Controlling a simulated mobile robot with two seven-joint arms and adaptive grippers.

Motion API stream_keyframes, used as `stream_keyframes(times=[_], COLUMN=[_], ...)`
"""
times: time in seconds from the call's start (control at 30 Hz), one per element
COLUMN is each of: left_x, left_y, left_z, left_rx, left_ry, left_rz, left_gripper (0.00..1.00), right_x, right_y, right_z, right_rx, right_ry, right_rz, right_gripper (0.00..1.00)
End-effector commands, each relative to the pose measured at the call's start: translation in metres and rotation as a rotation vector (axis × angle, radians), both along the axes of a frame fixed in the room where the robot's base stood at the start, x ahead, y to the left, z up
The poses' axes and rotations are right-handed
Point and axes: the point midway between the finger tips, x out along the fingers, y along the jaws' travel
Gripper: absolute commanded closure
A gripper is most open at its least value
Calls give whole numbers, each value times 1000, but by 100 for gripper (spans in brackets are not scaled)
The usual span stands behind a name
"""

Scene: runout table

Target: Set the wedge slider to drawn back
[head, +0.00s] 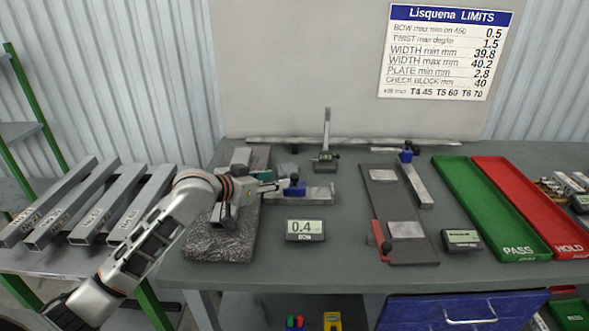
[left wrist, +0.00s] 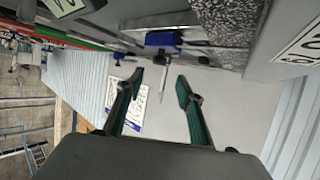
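A blue block (head: 294,189) sits on a grey metal bar (head: 320,194) left of the middle of the bench. It may be the wedge slider, but the frames do not make that certain. My left gripper (head: 276,185) is just left of this block in the head view. In the left wrist view the fingers of the left gripper (left wrist: 160,78) are apart and empty. A blue block with a thin metal pin (left wrist: 163,40) shows beyond them, and I see no contact. A second blue block (head: 405,156) tops a slanting bar at the right. My right gripper is not in view.
A speckled stone block (head: 222,240) lies under my left arm. A display reading 0.4 BOW (head: 305,230) stands in front of the bar. Green PASS (head: 490,205) and red HOLD (head: 545,220) trays lie at the right. Several steel tubes (head: 95,205) rest on the left rack.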

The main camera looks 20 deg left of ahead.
Motion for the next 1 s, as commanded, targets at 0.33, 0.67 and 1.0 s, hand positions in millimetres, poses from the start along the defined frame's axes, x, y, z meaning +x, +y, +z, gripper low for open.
stream_keyframes(times=[0.33, 0.67, 1.0], left_x=[38, 64, 65], left_y=[-16, -27, -27], left_z=[-17, -29, -30], left_rx=[-4, 0, 0], left_ry=[1, 0, 0], left_rz=[1, 0, 0], left_gripper=[63, 63, 71], right_x=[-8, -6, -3], right_y=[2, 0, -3], right_z=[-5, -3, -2], right_rx=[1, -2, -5], right_ry=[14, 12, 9], right_rz=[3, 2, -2], right_gripper=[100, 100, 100])
